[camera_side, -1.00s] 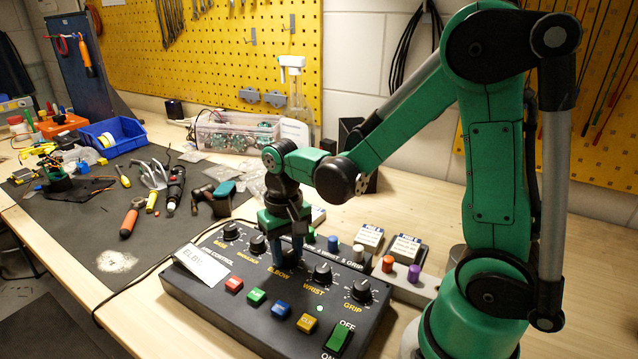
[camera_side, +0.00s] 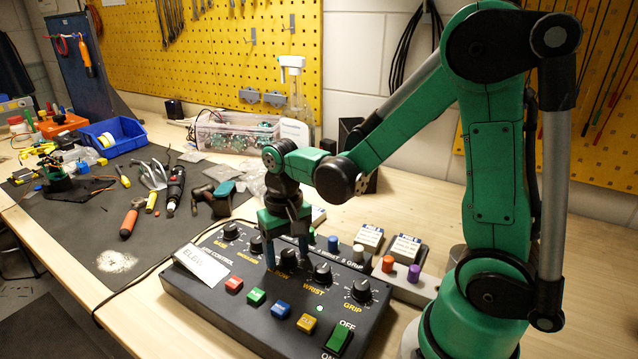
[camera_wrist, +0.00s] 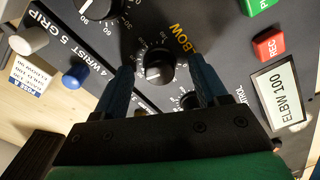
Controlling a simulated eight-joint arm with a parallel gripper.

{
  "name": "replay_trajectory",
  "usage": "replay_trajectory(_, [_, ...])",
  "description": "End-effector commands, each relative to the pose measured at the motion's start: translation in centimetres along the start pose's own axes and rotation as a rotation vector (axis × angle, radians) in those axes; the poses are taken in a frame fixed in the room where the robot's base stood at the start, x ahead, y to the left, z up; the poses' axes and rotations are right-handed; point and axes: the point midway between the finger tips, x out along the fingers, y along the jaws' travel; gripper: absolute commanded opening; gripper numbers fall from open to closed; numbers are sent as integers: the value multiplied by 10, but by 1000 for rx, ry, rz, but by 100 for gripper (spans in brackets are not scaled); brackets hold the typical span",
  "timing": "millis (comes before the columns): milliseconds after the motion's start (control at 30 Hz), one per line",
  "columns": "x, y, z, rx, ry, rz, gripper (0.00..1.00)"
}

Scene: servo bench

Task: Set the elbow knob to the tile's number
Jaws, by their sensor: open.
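The control box (camera_side: 180,290) lies on the bench with a row of black knobs. The elbow knob (camera_wrist: 158,68) sits beside the yellow ELBOW label in the wrist view; its exact setting is too small to read. My gripper (camera_side: 286,253) is open and pointed down, with one blue finger on each side of the elbow knob. In the wrist view, dark gaps show between the knob and both fingers (camera_wrist: 161,72).
The wrist knob (camera_side: 322,272) and grip knob (camera_side: 361,290) are to the right of my gripper. Coloured buttons, including a blue one (camera_side: 281,310), line the box's front.

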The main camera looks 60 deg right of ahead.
Motion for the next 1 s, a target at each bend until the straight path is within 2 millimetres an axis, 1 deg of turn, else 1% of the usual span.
replay_trajectory(167, [-10, 0, 0, 0, 0, 0, 66])
replay_trajectory(400, [-40, 0, 0, 0, 0, 0, 66])
replay_trajectory(533, [-51, 0, 0, 0, 0, 0, 66])
replay_trajectory(667, [-56, 0, 0, 0, 0, 0, 66])
replay_trajectory(1000, [-57, 0, 1, -9, 11, -4, 66])
